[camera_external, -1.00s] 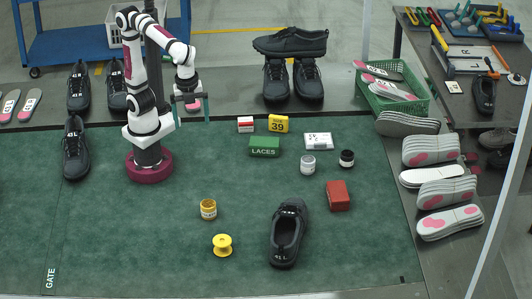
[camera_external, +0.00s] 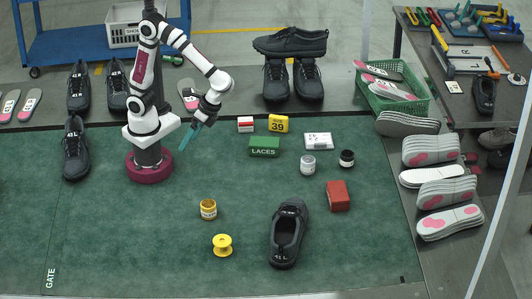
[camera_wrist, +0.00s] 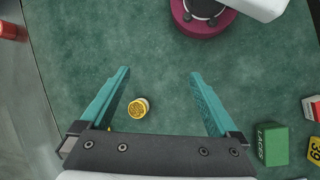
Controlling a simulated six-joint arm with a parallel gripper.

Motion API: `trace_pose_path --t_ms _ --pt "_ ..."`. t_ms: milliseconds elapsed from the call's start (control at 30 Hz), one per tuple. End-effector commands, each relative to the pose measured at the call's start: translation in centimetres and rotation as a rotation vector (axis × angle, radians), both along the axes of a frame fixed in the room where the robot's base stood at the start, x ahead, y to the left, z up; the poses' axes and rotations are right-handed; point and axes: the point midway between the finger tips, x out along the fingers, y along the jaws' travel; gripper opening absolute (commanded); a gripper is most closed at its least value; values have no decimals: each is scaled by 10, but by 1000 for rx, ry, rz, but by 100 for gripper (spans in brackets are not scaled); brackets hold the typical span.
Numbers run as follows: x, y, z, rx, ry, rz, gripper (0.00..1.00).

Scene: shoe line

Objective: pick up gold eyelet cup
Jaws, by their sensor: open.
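The gold eyelet cup (camera_external: 208,209) is a small round cup with a pale label. It stands on the green mat (camera_external: 110,240), in front of my arm and behind the yellow spool. In the wrist view the cup (camera_wrist: 138,108) shows between my fingers, close to the left one, with its gold contents facing the camera. My gripper (camera_external: 190,137) is open and empty, with teal fingers tilted down. It is above the mat, well up and back from the cup. Both fingers of the gripper (camera_wrist: 160,73) show in the wrist view.
A yellow spool (camera_external: 222,245) is just in front of the cup. A dark shoe (camera_external: 288,235) stands to the right. The mat left of the cup is clear.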

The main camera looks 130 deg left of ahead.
Motion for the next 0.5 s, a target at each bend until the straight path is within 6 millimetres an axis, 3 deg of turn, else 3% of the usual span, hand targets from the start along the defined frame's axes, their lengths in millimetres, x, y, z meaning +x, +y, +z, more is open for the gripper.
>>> trace_pose_path --t_ms 100,200,300,400,500 --pt "52 20 -43 -175 228 413 96" --pt "85 42 -84 -316 397 707 96" --pt "101 60 -117 -425 516 900 96" --pt "108 70 -136 -485 577 995 96" --pt "110 61 -145 -503 598 1021 96"
